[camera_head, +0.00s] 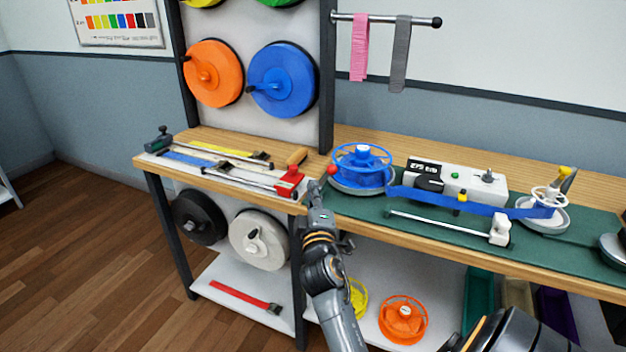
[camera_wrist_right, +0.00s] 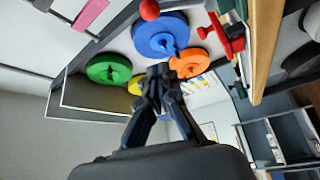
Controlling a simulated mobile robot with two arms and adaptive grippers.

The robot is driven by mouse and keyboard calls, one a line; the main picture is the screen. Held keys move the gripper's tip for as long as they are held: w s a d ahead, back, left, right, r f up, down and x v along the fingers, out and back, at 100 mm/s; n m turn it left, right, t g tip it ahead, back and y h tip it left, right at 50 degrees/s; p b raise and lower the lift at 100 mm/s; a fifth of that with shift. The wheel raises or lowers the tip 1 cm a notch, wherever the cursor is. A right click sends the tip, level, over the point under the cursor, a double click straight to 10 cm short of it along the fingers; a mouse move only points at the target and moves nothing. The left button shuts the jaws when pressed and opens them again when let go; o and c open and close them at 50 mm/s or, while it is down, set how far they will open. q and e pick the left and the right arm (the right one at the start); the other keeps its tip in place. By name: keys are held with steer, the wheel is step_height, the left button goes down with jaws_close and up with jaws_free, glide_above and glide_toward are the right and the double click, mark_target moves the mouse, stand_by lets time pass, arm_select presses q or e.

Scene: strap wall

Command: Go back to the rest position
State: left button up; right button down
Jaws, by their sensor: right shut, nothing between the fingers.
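My right gripper (camera_head: 316,192) is in front of the bench's front edge, near the corner where the shelf with straps meets the green mat. Its arm rises from the bottom middle of the head view. In the right wrist view its fingers (camera_wrist_right: 160,78) are together with nothing between them. The wrist camera looks past the fingers toward the wall reels, including a blue one (camera_wrist_right: 160,36) and an orange one (camera_wrist_right: 188,64). A red ball knob (camera_head: 332,170) is close above the fingertips in the head view. My left gripper is not in view.
A blue strap (camera_head: 470,203) runs from a blue reel (camera_head: 361,165) to a small winder (camera_head: 547,203) on the green mat. A red-ended clamp (camera_head: 288,182) lies by the shelf's right edge. Pink (camera_head: 359,48) and grey (camera_head: 400,55) straps hang from a rail. Floor is clear at left.

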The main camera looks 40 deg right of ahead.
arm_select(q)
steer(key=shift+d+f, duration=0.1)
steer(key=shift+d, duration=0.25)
arm_select(e)
steer(key=shift+s+a+f, duration=0.15)
steer(key=shift+s+a, duration=0.1)
steer(key=shift+a, duration=0.2)
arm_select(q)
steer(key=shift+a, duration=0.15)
arm_select(e)
steer(key=shift+d, duration=0.1)
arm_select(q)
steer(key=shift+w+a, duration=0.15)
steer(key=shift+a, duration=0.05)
